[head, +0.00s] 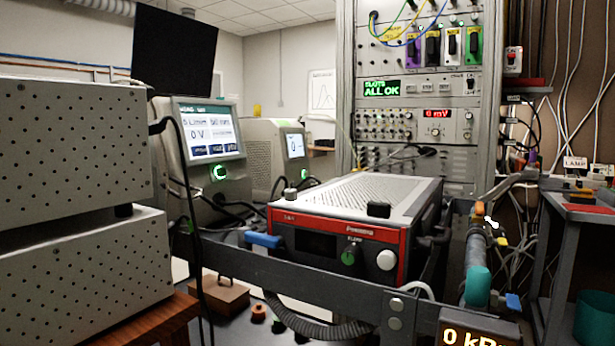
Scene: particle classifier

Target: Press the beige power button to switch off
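A round off-white to beige button (387,260) sits at the lower right of the dark front panel of a red-edged instrument (400,238). A green-faced knob (348,257) is to its left on the same panel. The instrument's own display (315,243) is dark. I cannot read a label that names the button as power. Neither of my grippers shows in the head view, so their place relative to the button cannot be seen.
A dark metal rail (330,291) crosses in front of the instrument. A pipe with a teal sleeve (478,286) stands to the right. Perforated grey boxes (75,150) fill the left. A screen unit (208,140) is lit behind. A pressure readout (478,336) shows 0.

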